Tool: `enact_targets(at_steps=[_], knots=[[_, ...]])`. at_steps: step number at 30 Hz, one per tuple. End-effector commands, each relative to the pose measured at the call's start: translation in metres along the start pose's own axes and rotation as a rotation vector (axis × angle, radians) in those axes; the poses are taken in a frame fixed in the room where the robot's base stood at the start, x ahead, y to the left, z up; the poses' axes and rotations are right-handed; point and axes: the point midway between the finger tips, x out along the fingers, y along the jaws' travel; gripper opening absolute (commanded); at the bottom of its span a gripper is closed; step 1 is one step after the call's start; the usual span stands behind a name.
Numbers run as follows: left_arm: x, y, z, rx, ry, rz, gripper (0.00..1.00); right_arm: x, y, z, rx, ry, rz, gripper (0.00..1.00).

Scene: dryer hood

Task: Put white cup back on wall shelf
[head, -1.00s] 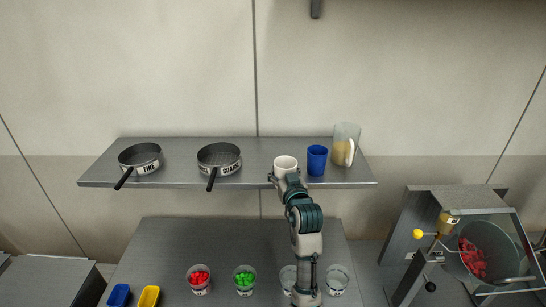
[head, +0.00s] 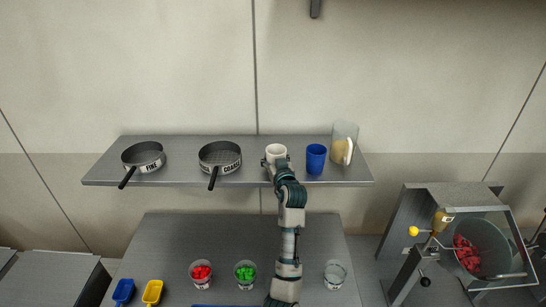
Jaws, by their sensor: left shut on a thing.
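The white cup (head: 276,152) is at the wall shelf (head: 306,179), between the sieve marked COARSE and a blue cup. My left gripper (head: 276,162) is shut on the white cup from the front. The cup looks upright. Its lower part is hidden by the gripper, so I cannot tell whether it touches the shelf surface. My right gripper is not in view.
On the shelf are the FINE sieve (head: 143,156), the COARSE sieve (head: 219,157), the blue cup (head: 316,158) and a clear pitcher (head: 344,144). The table (head: 240,228) below holds cups of red (head: 201,272) and green pieces (head: 245,273). A drum machine (head: 470,245) stands at right.

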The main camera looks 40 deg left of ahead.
Motion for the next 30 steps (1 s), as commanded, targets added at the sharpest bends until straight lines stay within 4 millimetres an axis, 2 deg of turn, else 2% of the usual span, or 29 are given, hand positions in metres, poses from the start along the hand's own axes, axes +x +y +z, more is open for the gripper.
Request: enact_targets(at_steps=[2,3,6,7,14,19,23,30], knots=[[0.001,-0.001,0.004,-0.001,-0.001,0.0,0.0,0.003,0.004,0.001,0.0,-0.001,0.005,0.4],[0.002,-0.002,0.004,-0.001,-0.001,-0.001,0.58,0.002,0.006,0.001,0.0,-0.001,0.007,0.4],[0.002,-0.002,0.003,-0.001,-0.001,-0.001,0.83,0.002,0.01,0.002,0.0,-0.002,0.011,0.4],[0.002,-0.002,0.003,-0.001,-0.001,-0.001,0.87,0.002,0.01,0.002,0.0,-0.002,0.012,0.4],[0.003,-0.002,0.003,-0.001,-0.001,-0.001,0.87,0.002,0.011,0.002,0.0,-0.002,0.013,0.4],[0.0,-0.001,0.0,-0.001,-0.001,0.0,0.87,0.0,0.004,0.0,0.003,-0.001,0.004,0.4],[-0.022,0.0,0.002,-0.002,0.001,0.001,0.87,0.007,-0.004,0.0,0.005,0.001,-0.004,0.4],[-0.077,0.0,0.002,-0.004,0.0,0.002,0.87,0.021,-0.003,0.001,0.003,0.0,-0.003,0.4]])
